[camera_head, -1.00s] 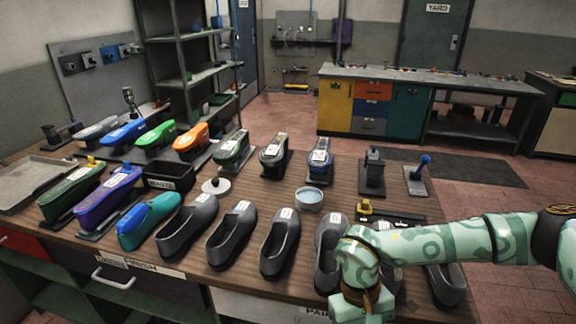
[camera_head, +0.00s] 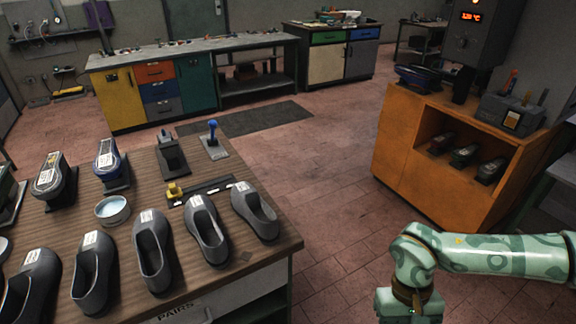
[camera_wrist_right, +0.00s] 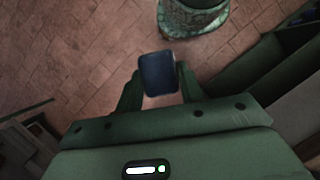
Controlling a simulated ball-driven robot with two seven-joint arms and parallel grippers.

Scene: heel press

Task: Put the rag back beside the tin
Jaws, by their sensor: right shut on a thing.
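My right gripper (camera_wrist_right: 158,85) is shut on a small dark blue, rounded-square piece (camera_wrist_right: 157,72), which I take for the rag. It is held above the brick floor in the right wrist view. In the head view my right gripper (camera_head: 409,306) is at the lower right, off the table's right end, and its fingers and load are not clear there. My left gripper is not in view.
Several grey shoes (camera_head: 154,252) line the table's front edge. A yellow-ended black strip (camera_head: 205,190) and two small stands (camera_head: 172,155) are behind them. An orange cabinet (camera_head: 420,150) stands at the right. Brick floor lies open between table and cabinet.

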